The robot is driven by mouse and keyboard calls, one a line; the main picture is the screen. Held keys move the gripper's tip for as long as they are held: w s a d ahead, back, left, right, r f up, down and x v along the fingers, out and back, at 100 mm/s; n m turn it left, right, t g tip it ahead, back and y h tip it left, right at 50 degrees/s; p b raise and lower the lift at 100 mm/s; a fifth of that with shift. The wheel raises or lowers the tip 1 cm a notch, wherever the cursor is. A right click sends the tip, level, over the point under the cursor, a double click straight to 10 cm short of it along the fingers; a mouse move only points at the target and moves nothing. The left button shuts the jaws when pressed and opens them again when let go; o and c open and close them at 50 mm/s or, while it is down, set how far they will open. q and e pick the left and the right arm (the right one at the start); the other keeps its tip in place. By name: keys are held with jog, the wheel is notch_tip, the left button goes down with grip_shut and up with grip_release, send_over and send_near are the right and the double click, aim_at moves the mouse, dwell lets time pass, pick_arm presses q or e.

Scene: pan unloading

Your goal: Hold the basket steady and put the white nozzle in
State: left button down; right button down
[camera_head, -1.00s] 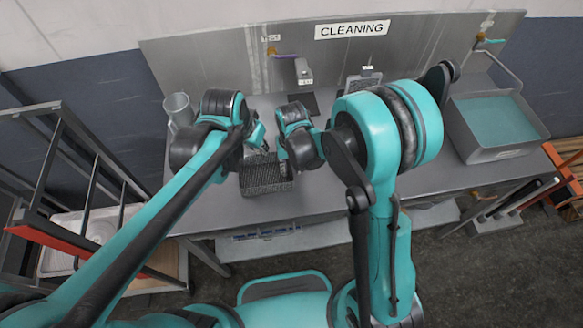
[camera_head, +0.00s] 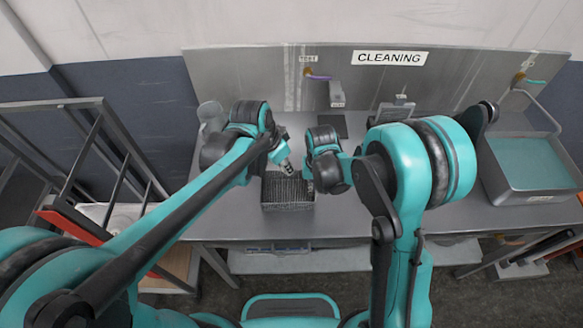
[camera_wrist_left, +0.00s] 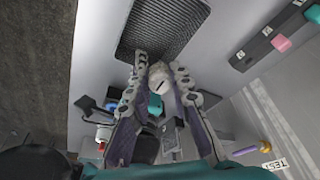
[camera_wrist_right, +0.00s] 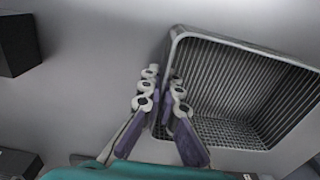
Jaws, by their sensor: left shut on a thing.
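The dark mesh basket (camera_head: 288,207) stands on the metal table below both grippers. In the right wrist view the basket (camera_wrist_right: 245,85) is open and its visible inside is empty. My left gripper (camera_head: 288,170) is above the basket's back part. In the left wrist view its fingers (camera_wrist_left: 158,72) are closed around the whitish nozzle (camera_wrist_left: 159,78), which is partly hidden between them. My right gripper (camera_head: 309,184) is at the basket's right side in the head view. In the right wrist view its fingers (camera_wrist_right: 162,88) straddle one basket wall and are shut on it.
A sink basin (camera_head: 540,165) stands at the right of the table (camera_head: 400,215). A clear cup (camera_head: 210,115) stands at the back left. A labelled dispenser (camera_head: 337,95) and a dark pad (camera_head: 332,126) are behind the basket.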

pick_arm(q)
jog(key=f+m, duration=0.1)
jog(key=m, duration=0.1)
jog(key=w+f+m+g+h, duration=0.1)
jog(key=m, duration=0.2)
jog(key=shift+f, duration=0.1)
jog(key=shift+s+f, duration=0.1)
jog(key=shift+f, duration=2.1)
jog(key=shift+f, duration=0.2)
jog(key=shift+f, duration=1.3)
jog(key=c, duration=1.3)
grip_release()
jog(key=shift+r, duration=0.1)
